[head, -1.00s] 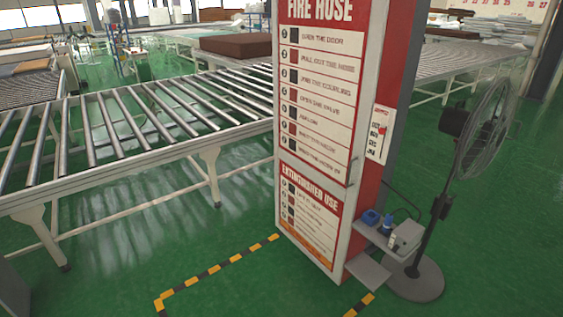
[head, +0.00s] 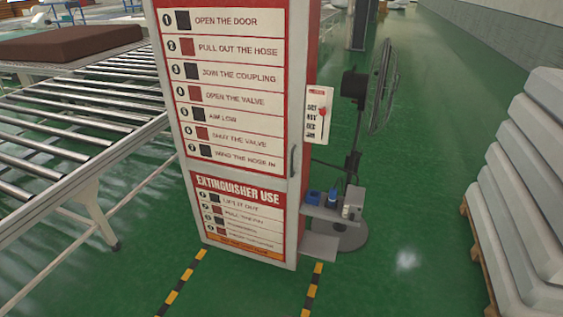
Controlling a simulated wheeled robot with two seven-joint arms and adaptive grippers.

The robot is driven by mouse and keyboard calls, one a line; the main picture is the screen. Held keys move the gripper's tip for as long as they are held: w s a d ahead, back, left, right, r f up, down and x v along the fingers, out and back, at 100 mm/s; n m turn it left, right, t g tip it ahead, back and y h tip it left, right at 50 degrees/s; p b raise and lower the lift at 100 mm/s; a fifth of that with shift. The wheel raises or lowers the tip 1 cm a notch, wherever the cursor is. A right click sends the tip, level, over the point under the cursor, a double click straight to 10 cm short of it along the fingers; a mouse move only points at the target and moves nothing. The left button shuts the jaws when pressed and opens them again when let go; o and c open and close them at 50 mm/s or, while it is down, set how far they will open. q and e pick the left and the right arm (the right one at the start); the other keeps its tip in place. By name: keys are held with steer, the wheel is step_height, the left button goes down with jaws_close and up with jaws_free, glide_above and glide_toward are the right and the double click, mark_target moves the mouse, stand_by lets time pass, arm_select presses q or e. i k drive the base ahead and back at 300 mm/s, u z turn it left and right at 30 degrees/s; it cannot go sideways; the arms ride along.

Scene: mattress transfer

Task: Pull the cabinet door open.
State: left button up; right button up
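The fire hose cabinet (head: 298,227) stands upright in the middle of the head view, with a white frame and red side. Its front door (head: 232,163) carries a red and white instruction panel and looks closed. A dark vertical door handle (head: 293,160) sits on the right edge of the door, at about mid-height. Neither of my grippers shows in the view. The top of the cabinet is cut off by the picture edge.
A roller conveyor (head: 95,177) stands left of the cabinet. A side shelf (head: 328,213) with small items and a standing fan (head: 383,88) are at its right. Stacked mattresses (head: 516,190) on a pallet line the far right. Green floor in front is clear, with striped tape (head: 181,284).

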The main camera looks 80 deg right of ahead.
mark_target(232, 73)
steer(key=z, duration=0.5)
steer(key=i, duration=0.8)
steer(key=z, duration=0.85)
